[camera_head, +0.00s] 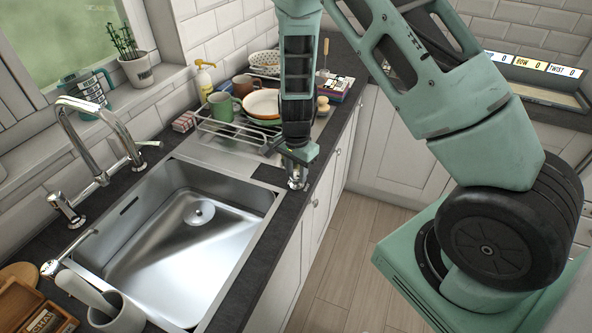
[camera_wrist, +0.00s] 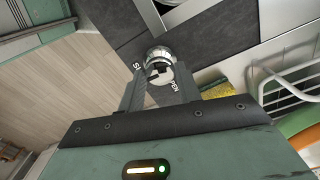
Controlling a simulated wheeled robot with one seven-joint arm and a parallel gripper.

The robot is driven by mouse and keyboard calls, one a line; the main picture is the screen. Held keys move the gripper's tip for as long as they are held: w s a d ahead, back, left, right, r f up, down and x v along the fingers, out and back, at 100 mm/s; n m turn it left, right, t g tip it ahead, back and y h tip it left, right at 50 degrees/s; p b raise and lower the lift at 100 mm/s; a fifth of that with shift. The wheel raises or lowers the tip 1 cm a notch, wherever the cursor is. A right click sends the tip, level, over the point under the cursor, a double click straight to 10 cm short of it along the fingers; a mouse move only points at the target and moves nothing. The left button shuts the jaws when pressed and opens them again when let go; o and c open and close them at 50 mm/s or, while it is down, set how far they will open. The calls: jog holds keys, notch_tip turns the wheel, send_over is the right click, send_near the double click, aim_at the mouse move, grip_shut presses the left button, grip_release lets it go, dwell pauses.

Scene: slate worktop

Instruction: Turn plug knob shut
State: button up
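The plug knob (camera_head: 297,183) is a small chrome knob on the dark worktop at the sink's right edge. In the wrist view the knob (camera_wrist: 158,54) shows at the fingertips, with a pale dial face. Partly hidden lettering shows beside it, with "PEN" readable on the right. My gripper (camera_head: 296,160) points down at the knob from above. In the wrist view its two fingers (camera_wrist: 160,74) stand apart on either side of the knob, and I see no clear contact. The steel sink (camera_head: 258,205) is empty, with a round drain plug (camera_head: 199,214) in its floor.
A wire dish rack (camera_head: 225,130) with mugs and plates stands just behind my gripper. A chrome tap (camera_head: 90,140) rises left of the sink. The worktop's right edge is close to the knob, with open floor beyond.

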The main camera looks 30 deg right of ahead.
aim_at(296, 175)
jog(key=o, duration=0.3)
jog(key=shift+o, duration=0.2)
jog(key=shift+r, duration=0.15)
notch_tip(296, 175, up, 17)
jog(key=b, duration=0.2)
dwell(0.4)
jog(key=s+a+n+y+b, duration=0.1)
jog(key=s+a+n+b, duration=0.1)
jog(key=s+a+n, duration=1.15)
jog(key=s+a+n+b, duration=0.1)
jog(key=s+a+n, duration=0.4)
jog(key=s+n, duration=0.3)
jog(key=s, duration=0.4)
jog(key=shift+s+a+r+n+b, duration=0.15)
jog(key=shift+s+a+n+b, duration=0.15)
jog(key=shift+a+n, duration=0.1)
